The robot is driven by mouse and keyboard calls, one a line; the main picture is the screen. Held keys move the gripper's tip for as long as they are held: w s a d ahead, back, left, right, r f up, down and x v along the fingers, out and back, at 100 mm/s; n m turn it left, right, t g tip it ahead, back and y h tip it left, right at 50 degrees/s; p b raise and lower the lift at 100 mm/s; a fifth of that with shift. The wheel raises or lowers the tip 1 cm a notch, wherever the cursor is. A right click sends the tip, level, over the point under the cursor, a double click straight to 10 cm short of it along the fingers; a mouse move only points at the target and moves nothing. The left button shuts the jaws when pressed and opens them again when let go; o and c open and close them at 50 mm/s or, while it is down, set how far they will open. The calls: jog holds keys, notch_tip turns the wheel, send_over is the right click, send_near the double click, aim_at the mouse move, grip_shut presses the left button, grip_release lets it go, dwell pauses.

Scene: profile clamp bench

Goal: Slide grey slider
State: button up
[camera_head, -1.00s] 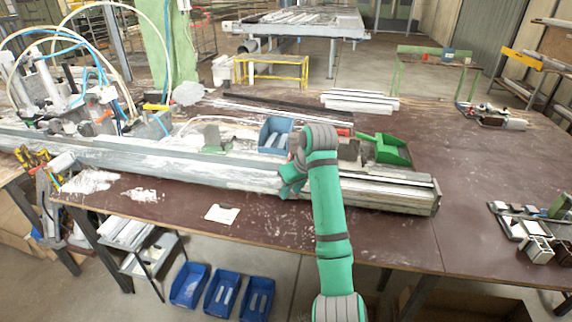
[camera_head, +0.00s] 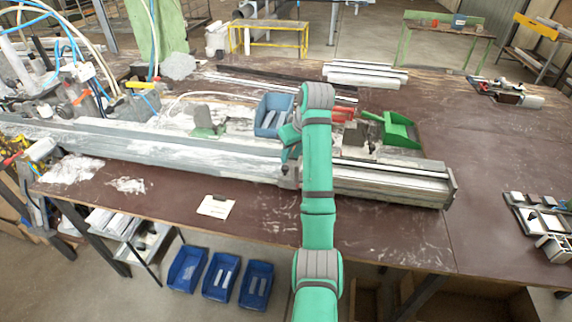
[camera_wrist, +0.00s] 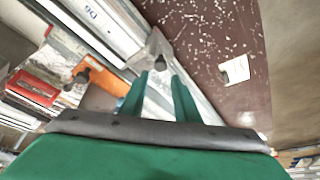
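The grey slider (camera_wrist: 152,50), a pale grey block with a dark knob, sits on the long metal rail (camera_wrist: 105,35) in the wrist view. In the head view, a small grey block that looks like the slider (camera_head: 290,176) shows at the rail's front side, partly hidden by my arm. My gripper (camera_wrist: 160,77) is open, with its two green fingers apart over the rail and their tips close to the slider. I cannot tell whether they touch it. Nothing is held between the fingers. In the head view my gripper (camera_head: 289,145) is mostly hidden behind my forearm.
An orange piece with a dark knob (camera_wrist: 98,74) lies beside the rail. A blue bin (camera_head: 272,115) and a green scoop-like tray (camera_head: 396,130) stand behind the rail. A white paper (camera_head: 216,207) lies in front.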

aim_at(285, 167)
jog(key=x, duration=0.7)
jog(key=shift+a+f, duration=0.1)
jog(key=shift+f, duration=0.2)
grip_shut()
